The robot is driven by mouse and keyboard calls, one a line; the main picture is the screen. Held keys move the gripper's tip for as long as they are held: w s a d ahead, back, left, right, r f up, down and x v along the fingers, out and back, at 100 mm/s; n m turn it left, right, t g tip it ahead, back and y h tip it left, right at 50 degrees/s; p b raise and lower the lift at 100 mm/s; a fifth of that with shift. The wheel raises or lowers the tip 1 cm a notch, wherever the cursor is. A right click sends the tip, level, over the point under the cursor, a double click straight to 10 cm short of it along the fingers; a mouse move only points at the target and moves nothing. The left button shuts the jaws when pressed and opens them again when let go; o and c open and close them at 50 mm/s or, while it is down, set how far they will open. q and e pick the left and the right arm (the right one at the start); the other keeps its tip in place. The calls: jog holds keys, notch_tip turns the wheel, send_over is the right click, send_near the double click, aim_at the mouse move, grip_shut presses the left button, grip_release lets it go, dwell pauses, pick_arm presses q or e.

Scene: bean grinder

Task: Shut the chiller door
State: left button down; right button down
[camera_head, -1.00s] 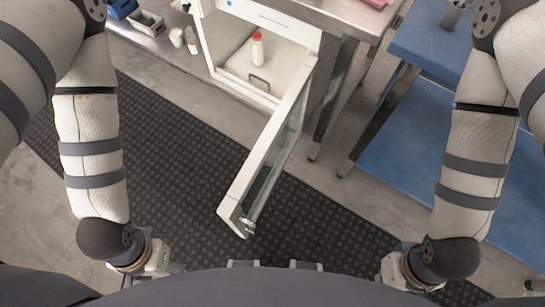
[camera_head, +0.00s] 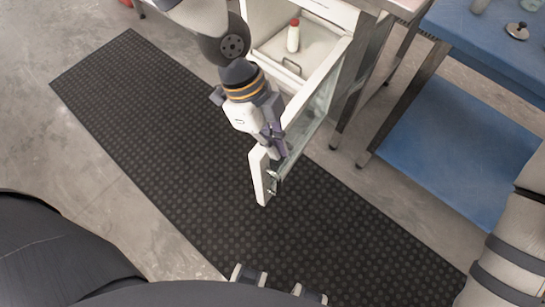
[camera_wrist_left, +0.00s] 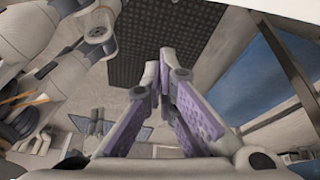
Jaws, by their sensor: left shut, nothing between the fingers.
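The chiller (camera_head: 325,12) is a white box at the top of the head view, open at the front. Its door (camera_head: 259,178) stands swung out toward me, with a white frame, a glass panel and a metal handle (camera_head: 272,181) near its free end. My left gripper (camera_head: 279,150) is shut and empty at the door's free end, over its top edge; I cannot tell whether it touches. In the left wrist view, the purple-padded fingers (camera_wrist_left: 163,62) are close together at the tips. My right gripper is out of view; only the right arm shows.
A white bottle with a red cap (camera_head: 293,37) stands inside the chiller. A blue table (camera_head: 485,38) with a lower blue shelf (camera_head: 440,140) is at the right. A dark studded mat (camera_head: 150,115) covers the floor, clear to the left of the door.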

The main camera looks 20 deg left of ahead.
pick_arm(q)
notch_tip(320, 180, down, 8)
jog(key=w+a+m, duration=0.1)
dwell(0.6)
jog(key=shift+w+a+m+b, duration=0.1)
jog(key=shift+a+m+b, duration=0.1)
jog(key=shift+m+b, duration=0.1)
